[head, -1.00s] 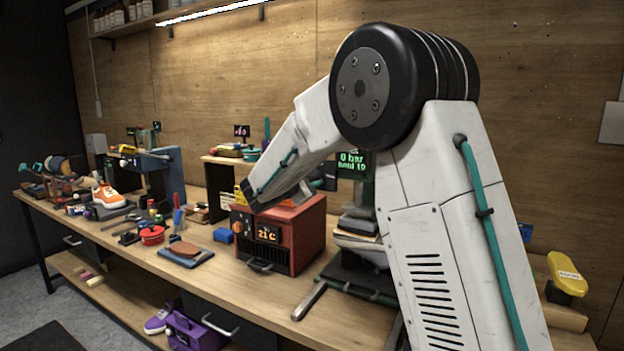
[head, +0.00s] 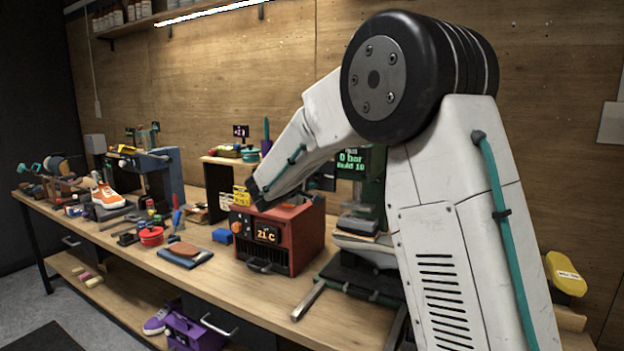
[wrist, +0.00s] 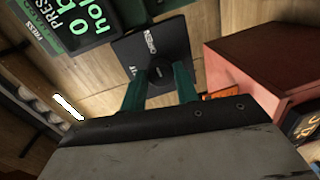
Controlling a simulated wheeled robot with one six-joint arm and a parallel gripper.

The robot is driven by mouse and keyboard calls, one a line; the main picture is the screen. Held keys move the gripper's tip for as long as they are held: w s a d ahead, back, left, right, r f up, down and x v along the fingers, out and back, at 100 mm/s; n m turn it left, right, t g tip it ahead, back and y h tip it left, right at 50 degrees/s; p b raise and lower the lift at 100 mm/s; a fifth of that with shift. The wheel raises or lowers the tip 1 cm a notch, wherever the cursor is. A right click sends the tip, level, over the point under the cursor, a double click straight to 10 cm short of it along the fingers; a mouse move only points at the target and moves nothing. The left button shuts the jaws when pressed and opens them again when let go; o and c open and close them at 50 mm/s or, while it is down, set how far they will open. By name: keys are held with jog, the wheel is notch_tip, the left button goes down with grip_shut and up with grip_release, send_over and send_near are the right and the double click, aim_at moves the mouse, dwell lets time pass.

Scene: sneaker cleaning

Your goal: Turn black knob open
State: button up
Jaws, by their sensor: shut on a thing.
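The black knob (wrist: 160,72) stands on a dark plate (wrist: 150,46) with white lettering, seen in the wrist view. My gripper (wrist: 160,86) has its teal fingers on either side of the knob and is shut on it. How far the knob is turned is hard to tell. In the head view my wrist end (head: 256,190) reaches behind the red heater box. The fingers, knob and plate are hidden there.
The red box (head: 285,238) with an orange readout stands close to my wrist; it also shows at the right of the wrist view (wrist: 265,65). A green-text display (head: 352,160) reads 0 bar. An orange sneaker (head: 108,196) and small tools lie left on the bench.

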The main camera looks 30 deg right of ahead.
jog(key=shift+m, duration=0.4)
jog(key=o, duration=1)
jog(key=shift+c, duration=0.2)
jog(key=v, duration=0.7)
jog(key=shift+s+a, duration=0.2)
jog(key=shift+a, duration=0.15)
